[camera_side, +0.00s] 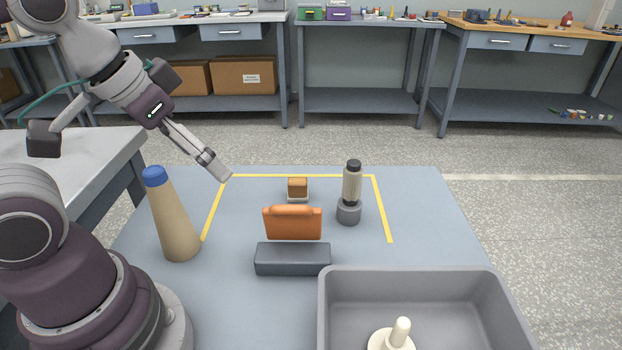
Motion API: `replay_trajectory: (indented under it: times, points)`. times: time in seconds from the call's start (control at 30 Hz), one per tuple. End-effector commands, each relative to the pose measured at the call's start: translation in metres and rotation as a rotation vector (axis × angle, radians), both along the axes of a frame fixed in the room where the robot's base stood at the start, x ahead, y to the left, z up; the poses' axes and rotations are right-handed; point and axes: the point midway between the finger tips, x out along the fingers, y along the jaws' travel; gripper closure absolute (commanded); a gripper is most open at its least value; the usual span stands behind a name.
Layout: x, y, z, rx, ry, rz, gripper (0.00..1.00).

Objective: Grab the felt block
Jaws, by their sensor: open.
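A small block (298,187) with an orange-brown upper part and a pale lower layer stands on the blue-grey table near the back strip of yellow tape. It looks like the felt block, though its material is hard to tell. My gripper (221,172) is above the table near the back left corner of the tape, to the left of this block and apart from it. It is open and empty. Its fingers overlap in this view and point down to the right.
An orange handled piece (292,224) stands behind a dark grey block (292,260). A tan cone with a blue top (174,215) is at left, a grey-based cylinder (350,192) at right. A grey tray (420,272) in front holds a cream pegged piece (398,336).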

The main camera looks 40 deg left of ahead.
Motion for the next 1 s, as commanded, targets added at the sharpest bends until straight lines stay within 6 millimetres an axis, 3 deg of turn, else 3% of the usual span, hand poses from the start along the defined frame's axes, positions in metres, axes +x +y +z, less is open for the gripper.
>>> replay_trajectory:
  times: [0.13, 0.27, 0.4, 0.5, 0.63, 1.0]
  points:
    - [0.031, 0.007, 0.005, -0.033, 0.038, 0.118, 0.26]
    - [0.084, 0.021, -0.003, -0.066, 0.078, 0.323, 0.26]
    - [0.138, 0.037, -0.034, -0.069, 0.103, 0.539, 0.26]
    - [0.165, 0.047, -0.062, -0.057, 0.104, 0.664, 0.26]
    - [0.184, 0.055, -0.09, -0.043, 0.098, 0.76, 0.26]
    - [0.202, 0.072, -0.144, -0.037, 0.094, 0.796, 0.26]
